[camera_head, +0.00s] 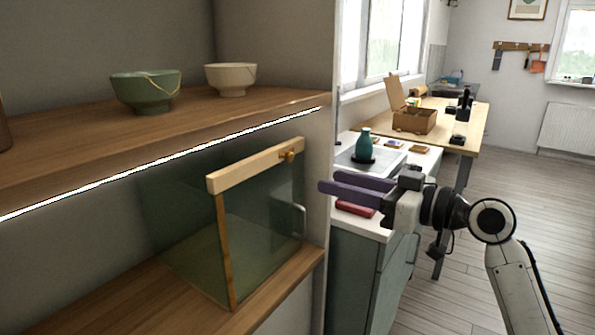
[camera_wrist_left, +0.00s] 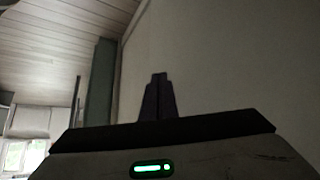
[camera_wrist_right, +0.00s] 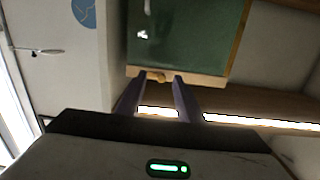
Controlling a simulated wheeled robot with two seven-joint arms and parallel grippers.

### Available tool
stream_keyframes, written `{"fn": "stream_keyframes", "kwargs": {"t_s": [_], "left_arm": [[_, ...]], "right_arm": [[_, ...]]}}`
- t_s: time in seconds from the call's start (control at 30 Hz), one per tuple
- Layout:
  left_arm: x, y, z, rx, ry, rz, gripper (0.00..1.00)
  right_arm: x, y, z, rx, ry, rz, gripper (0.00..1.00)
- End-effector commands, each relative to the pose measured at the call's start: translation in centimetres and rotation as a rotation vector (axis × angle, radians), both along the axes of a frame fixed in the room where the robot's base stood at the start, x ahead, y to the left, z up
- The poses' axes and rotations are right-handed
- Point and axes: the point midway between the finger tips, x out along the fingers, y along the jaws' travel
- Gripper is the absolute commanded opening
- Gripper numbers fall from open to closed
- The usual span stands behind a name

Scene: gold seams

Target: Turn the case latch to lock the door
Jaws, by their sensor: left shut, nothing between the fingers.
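The glass case (camera_head: 222,250) stands on the lower shelf, with a pale wooden top rail and a wooden front edge. Its small wooden latch (camera_head: 288,155) sits near the right end of the rail; the door with its metal handle (camera_head: 300,220) is below and looks closed. My right gripper (camera_head: 328,187) is open and empty, to the right of the case and apart from it. In the right wrist view the latch (camera_wrist_right: 157,72) shows on the rail, between and beyond the fingertips (camera_wrist_right: 159,76). My left gripper (camera_wrist_left: 159,77) is shut and empty, facing a plain wall; the head view does not show it.
A green bowl (camera_head: 146,93) and a cream bowl (camera_head: 231,79) stand on the upper shelf (camera_head: 200,120), above the case. A counter with a teal vase (camera_head: 364,144) and a red box (camera_head: 355,208) lies behind my right gripper. The floor at right is clear.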

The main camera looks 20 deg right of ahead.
Motion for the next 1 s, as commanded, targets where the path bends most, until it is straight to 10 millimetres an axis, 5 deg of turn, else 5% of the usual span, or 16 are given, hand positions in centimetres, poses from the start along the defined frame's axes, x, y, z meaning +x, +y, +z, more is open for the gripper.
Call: {"fn": "stream_keyframes", "kwargs": {"t_s": [0.17, 0.7, 1.0], "left_arm": [[-0.1, 0.0, -0.3, 0.001, 0.003, -0.003, 0.00], [0.0, 0.0, 0.5, 0.001, -0.004, -0.003, 0.00], [0.1, 0.0, 0.4, 0.003, -0.003, -0.003, 0.00]], "right_arm": [[-0.2, 0.2, 3.0, 0.003, -0.056, 0.038, 0.34], [6.6, 5.6, 3.0, 0.005, -0.054, 0.037, 0.34], [7.5, 6.3, 2.9, 0.001, -0.054, 0.037, 0.34]]}}
